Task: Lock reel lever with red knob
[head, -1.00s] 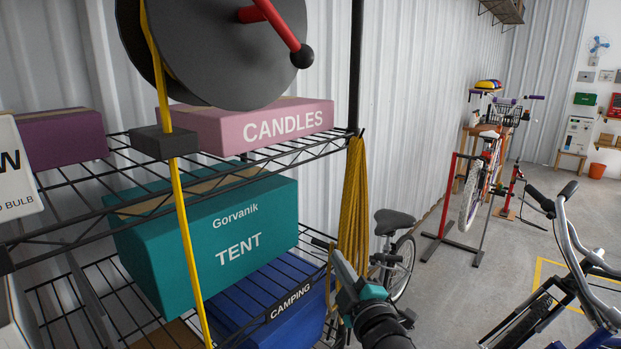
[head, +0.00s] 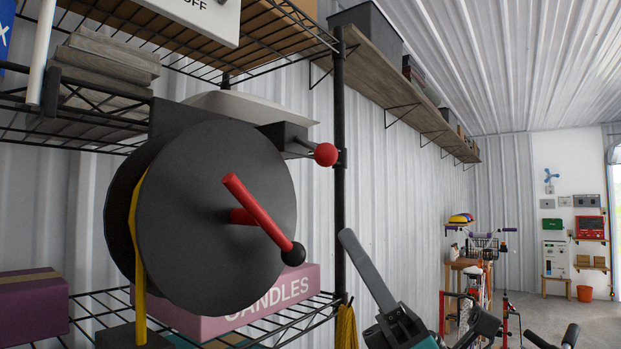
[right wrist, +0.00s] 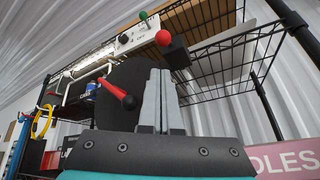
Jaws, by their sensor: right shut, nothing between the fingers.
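The black reel (head: 215,225) hangs at the shelf in the head view, with yellow rope on its left side. A short lever with a red knob (head: 325,154) sticks out right of the dark block behind the reel's top. The red knob also shows in the right wrist view (right wrist: 162,38), above and beyond the fingertips. A red crank bar (head: 258,212) with a black ball end crosses the reel face. My right gripper (head: 348,236) points upward, below and right of the knob, apart from it. Its fingers (right wrist: 160,75) are shut together and empty. My left gripper is out of view.
A black shelf post (head: 338,200) stands right behind the knob. A pink candles box (head: 295,292) sits on the wire shelf below the reel. A wooden wall shelf (head: 400,95) runs along the wall to the right. Bikes stand farther back on the floor.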

